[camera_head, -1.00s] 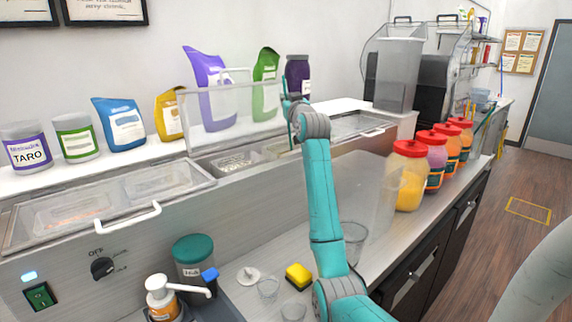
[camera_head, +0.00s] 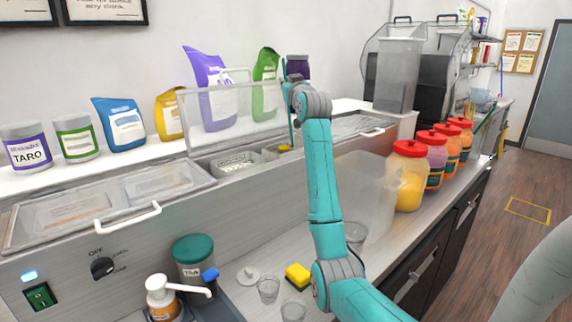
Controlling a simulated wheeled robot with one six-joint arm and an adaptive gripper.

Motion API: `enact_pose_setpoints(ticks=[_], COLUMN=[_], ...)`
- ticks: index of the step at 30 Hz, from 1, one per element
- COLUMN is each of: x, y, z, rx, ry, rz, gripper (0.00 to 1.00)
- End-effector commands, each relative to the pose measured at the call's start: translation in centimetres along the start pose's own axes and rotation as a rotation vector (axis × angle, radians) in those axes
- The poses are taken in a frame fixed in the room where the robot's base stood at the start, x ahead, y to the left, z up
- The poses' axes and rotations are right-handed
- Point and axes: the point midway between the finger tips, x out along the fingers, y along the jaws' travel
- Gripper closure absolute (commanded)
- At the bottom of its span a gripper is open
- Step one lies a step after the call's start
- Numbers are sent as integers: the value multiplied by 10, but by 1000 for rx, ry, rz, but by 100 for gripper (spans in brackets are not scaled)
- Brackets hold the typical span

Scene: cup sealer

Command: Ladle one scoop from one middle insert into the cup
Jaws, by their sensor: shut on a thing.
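The middle bay of the counter has its clear lid (camera_head: 232,112) raised. One middle insert (camera_head: 236,163) holds pale pieces; another insert (camera_head: 268,153) lies to its right, partly behind my arm. My gripper (camera_head: 291,128) is over the right side of this bay, small and mostly hidden by my wrist. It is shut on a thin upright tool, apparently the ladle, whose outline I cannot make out. A small yellow patch (camera_head: 285,148) shows just below it. Clear cups stand on the front counter: one (camera_head: 268,289), one nearer (camera_head: 293,311), and a larger one (camera_head: 355,236) beside my arm.
A yellow sponge (camera_head: 298,276), a pump bottle (camera_head: 163,297) and a teal-lidded container (camera_head: 194,260) crowd the front counter. A clear bin (camera_head: 362,190) and red-lidded jars (camera_head: 409,175) stand right of my arm. Pouches and tubs line the back shelf.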

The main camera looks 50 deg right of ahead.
Motion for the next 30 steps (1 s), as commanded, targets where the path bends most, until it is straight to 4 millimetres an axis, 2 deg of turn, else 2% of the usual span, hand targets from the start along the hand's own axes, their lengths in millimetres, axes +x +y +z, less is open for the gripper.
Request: enact_pose_setpoints(ticks=[30], x=[9], y=[7], z=[-59], rx=[0], ry=[1], rz=[0], gripper=[100])
